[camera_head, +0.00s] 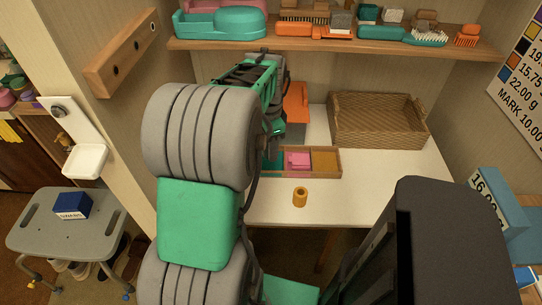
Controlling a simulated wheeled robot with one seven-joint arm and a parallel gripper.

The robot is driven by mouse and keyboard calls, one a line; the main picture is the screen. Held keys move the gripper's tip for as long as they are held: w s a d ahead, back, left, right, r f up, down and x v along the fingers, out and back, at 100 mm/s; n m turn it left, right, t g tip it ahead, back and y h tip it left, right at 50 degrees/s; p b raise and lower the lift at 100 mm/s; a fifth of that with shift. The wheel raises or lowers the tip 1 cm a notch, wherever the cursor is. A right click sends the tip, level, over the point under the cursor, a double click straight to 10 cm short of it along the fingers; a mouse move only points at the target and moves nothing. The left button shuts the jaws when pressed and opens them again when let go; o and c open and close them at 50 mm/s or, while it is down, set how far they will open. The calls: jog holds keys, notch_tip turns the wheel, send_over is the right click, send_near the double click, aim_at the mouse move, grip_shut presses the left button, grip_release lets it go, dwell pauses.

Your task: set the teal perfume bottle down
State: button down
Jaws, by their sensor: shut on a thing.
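My gripper (277,133) is partly in view beyond my arm, over the left part of the white table (375,190). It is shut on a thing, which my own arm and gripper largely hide. A small teal patch (272,160) shows just below the gripper, at the left end of a wooden tray (325,176). I cannot tell whether this patch is the teal perfume bottle or something in the tray. No clear outline of the bottle shows, nor whether it touches the table.
The tray also holds pink (298,160) and mustard pieces (324,160). An orange object (297,103) stands behind the gripper. A wicker basket (378,122) is at the back right. An orange ring (300,197) sits in front. A loaded shelf (340,46) hangs above. The table's right front is clear.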

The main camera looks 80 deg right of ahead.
jog(key=d+f, duration=0.2)
jog(key=f, duration=0.1)
jog(key=d+f, duration=0.2)
jog(key=shift+w+f, duration=0.2)
jog(key=shift+w, duration=0.1)
jog(key=shift+f, duration=1.65)
jog(key=c, duration=0.8)
grip_release()
notch_tip(320, 180, up, 12)
jog(key=shift+r, duration=0.2)
